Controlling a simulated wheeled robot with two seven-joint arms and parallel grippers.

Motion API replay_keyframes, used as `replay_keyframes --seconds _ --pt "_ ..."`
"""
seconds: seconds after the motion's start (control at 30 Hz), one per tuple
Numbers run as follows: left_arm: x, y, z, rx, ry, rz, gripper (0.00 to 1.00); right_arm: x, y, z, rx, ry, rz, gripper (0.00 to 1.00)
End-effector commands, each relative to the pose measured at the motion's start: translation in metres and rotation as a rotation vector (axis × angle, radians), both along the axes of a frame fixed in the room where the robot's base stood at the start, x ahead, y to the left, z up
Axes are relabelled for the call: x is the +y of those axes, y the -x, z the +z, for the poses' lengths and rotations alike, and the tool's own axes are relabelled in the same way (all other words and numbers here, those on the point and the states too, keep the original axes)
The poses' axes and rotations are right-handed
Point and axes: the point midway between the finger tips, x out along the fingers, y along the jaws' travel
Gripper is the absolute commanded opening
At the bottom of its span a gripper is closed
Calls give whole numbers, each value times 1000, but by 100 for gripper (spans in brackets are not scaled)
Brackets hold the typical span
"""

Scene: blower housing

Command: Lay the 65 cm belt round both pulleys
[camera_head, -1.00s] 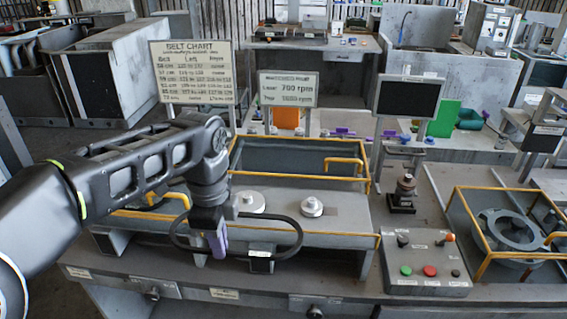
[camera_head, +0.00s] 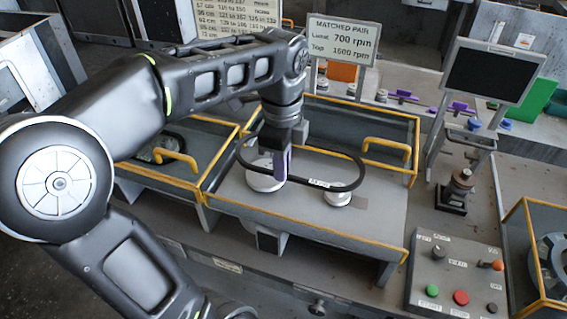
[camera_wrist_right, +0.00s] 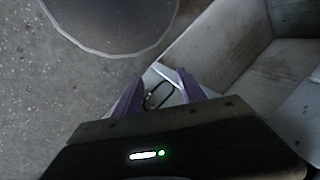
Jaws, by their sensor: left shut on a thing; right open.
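My left gripper (camera_head: 283,165) is shut on the black belt (camera_head: 325,153), a long loop with a small white label, and holds it level over the bench. In the head view the loop appears above the large pale pulley (camera_head: 264,180) at left and the small pulley (camera_head: 338,197) at right. The gripper covers part of the large pulley. I cannot tell whether the belt touches either pulley. My right gripper (camera_wrist_right: 162,84) shows only in the right wrist view, open, with its two purple fingers apart. A thin dark loop shows between them, too small to make out.
Yellow-edged guards (camera_head: 408,258) border the pulley bay, and a raised yellow handle (camera_head: 386,145) stands behind it. A control box (camera_head: 455,272) with green and red buttons and a dark post (camera_head: 457,190) stand at right. Sign boards (camera_head: 342,40) and a monitor (camera_head: 493,72) stand behind.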

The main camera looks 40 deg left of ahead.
Motion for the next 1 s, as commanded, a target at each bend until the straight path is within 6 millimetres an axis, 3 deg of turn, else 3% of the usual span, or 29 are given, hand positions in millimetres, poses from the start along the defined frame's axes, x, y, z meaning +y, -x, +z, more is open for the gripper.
replay_keyframes --seconds 0.6,1.0 --pt "0 0 -53 1 0 0 0 4 -3 -41 -18 -10 2 48" --pt "0 0 -58 0 0 0 0 5 -4 -42 -21 -12 4 48"
